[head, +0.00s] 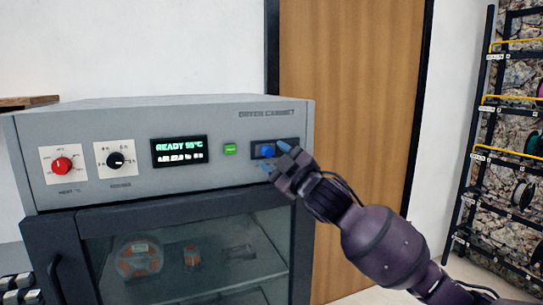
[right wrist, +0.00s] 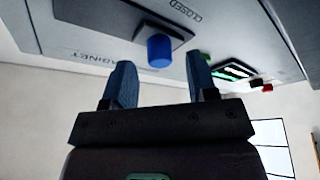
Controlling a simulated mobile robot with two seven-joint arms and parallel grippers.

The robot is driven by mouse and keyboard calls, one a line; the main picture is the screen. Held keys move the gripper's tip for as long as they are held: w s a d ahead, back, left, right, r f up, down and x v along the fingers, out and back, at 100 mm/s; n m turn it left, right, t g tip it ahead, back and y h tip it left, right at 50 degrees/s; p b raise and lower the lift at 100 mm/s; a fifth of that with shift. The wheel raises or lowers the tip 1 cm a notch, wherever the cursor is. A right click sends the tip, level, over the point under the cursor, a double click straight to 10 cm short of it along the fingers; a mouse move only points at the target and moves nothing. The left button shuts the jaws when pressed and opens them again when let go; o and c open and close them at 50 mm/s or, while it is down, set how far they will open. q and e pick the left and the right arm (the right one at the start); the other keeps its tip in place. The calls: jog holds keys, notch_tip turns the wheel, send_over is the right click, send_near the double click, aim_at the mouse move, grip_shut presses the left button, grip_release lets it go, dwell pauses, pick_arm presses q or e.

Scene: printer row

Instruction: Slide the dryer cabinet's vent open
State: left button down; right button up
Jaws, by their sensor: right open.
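The grey dryer cabinet (head: 218,180) fills the left and middle of the head view. Its vent slider is a blue knob (head: 267,151) on a dark plate at the right end of the front panel. In the right wrist view the blue knob (right wrist: 159,51) stands out from the plate (right wrist: 112,18), near a label reading CLOSED (right wrist: 182,10). My right gripper (head: 275,156) is open, its blue fingertips close to the knob. In the right wrist view the knob appears between and just past the fingertips of my right gripper (right wrist: 162,78); I see no contact. My left gripper is out of view.
The panel also has a red knob (head: 62,165), a black knob (head: 115,160), a display (head: 179,151) reading READY 55°C and a green button (head: 230,149). Below is a glass door (head: 205,235) with spools behind it. A wooden door (head: 350,90) and a spool rack (head: 475,150) stand right.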

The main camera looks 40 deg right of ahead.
jog(key=shift+x, duration=0.9)
jog(key=shift+c, duration=0.5)
grip_shut()
